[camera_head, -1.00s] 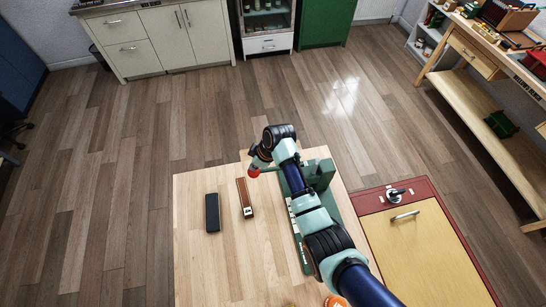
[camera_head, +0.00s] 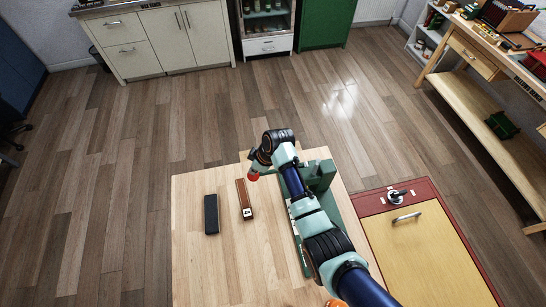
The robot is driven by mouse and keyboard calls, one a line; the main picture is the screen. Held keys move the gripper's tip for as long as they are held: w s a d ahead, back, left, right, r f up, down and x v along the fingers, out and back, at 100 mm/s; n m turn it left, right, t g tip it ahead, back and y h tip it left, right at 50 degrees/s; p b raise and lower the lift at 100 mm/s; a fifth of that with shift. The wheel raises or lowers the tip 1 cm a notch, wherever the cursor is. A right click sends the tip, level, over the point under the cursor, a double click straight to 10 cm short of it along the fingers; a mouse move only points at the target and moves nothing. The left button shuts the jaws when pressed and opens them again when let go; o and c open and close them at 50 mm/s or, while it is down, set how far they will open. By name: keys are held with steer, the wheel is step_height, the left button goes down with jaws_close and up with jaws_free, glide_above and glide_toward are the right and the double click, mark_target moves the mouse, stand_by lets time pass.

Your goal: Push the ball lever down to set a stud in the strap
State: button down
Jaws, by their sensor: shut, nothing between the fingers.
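The red ball (camera_head: 254,177) of the lever shows near the far edge of the table, just left of my arm. My gripper (camera_head: 257,165) points down right above the ball, at or very near it; contact cannot be made out. It is shut and empty. The green press (camera_head: 320,176) stands to the right, partly hidden behind my arm, and its lever arm is mostly covered. A brown strip (camera_head: 242,193), perhaps the strap, lies on the table left of the press, with a pale square at its near end. No stud can be made out.
A dark oblong block (camera_head: 211,214) lies on the light wooden table (camera_head: 195,270), left of the brown strip. The table's left and front areas are clear. A red-edged cabinet with a yellow panel (camera_head: 425,255) adjoins on the right. An orange thing (camera_head: 335,303) shows at the bottom edge.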

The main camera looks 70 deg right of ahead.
step_height(320, 180, up, 15)
steer(key=p, duration=1.3)
steer(key=shift+p, duration=0.35)
